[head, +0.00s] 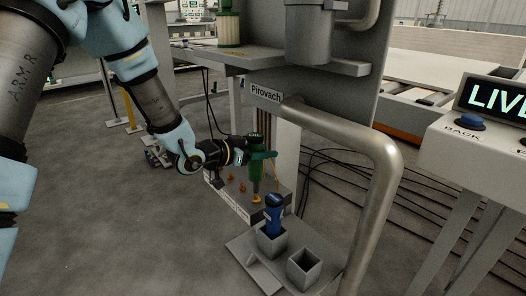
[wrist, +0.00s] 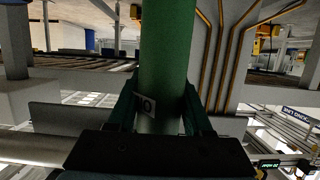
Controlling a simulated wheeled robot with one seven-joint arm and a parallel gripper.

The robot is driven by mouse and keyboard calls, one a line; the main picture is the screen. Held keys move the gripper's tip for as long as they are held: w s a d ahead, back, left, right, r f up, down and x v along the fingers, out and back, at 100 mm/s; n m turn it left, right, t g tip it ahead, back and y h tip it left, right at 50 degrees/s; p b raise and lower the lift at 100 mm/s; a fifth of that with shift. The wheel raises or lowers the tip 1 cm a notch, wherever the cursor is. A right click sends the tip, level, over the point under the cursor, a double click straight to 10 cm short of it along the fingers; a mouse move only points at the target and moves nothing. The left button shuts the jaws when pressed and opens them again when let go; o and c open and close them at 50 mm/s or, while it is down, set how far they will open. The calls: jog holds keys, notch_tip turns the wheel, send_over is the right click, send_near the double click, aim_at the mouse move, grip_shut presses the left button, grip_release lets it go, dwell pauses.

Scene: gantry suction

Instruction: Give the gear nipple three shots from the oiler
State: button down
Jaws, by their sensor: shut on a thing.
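The oiler (head: 256,178) is a green cylinder, held upright with its lower end down. In the wrist view the green oiler (wrist: 167,55) fills the middle, with part of a white label showing. My gripper (head: 262,156) is shut on the oiler; its fingers also show on both sides of it in the wrist view (wrist: 160,110). Several small orange-brass nipples (head: 231,177) stand on a grey block (head: 230,200) with a lettered front. The oiler's lower end is right over the nearest nipple (head: 256,198); I cannot tell whether they touch. The nipples' labels are too small to read.
A blue-bodied tool (head: 273,216) stands in a grey square holder (head: 271,243), beside an empty holder (head: 304,267). A thick bent grey pipe (head: 375,150) rises close on the right. A grey shelf (head: 240,57) overhangs behind. Black cables lie on the floor; a console (head: 485,135) stands far right.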

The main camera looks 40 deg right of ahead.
aim_at(258, 134)
jog(key=shift+f+b, duration=0.4)
jog(key=shift+f, duration=0.2)
jog(key=shift+r, duration=0.15)
jog(key=shift+r+p, duration=0.5)
jog(key=shift+p, duration=0.05)
jog(key=shift+r, duration=0.1)
dwell(0.3)
notch_tip(258, 134, up, 5)
jog(key=p, duration=0.4)
jog(key=shift+w, duration=0.1)
